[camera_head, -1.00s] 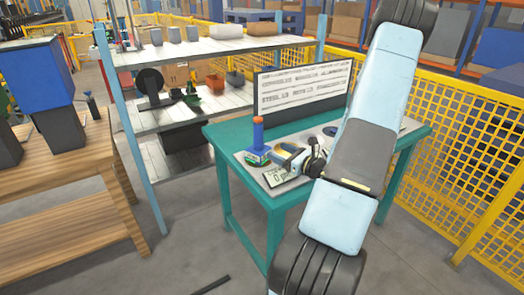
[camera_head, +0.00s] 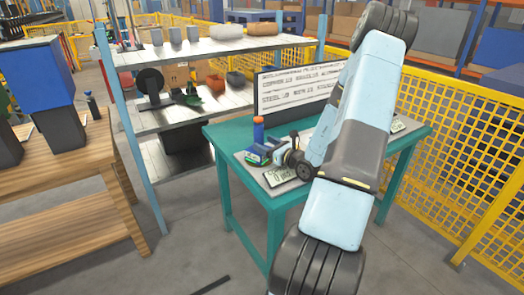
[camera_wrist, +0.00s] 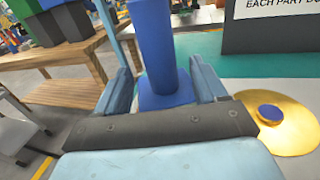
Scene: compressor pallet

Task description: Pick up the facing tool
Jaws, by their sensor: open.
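The facing tool, which I take to be the blue upright post (camera_head: 258,130) with a square base, stands at the left end of the teal table (camera_head: 226,135). In the wrist view the blue post (camera_wrist: 153,45) stands upright between the two light-blue fingers of my gripper (camera_wrist: 161,75). The fingers are apart, with a gap visible on the left side of the post; contact on the right side is hard to judge. In the head view my gripper (camera_head: 272,153) is low beside the post, and my arm hides part of the table.
A gold disc with a blue centre (camera_wrist: 285,125) lies right of my gripper. A sign board (camera_head: 292,88) stands behind. A display reading 0 (camera_head: 280,177) lies at the table's front. A shelf rack (camera_head: 190,48), wooden bench (camera_head: 60,165) and yellow mesh fence (camera_head: 455,150) surround the table.

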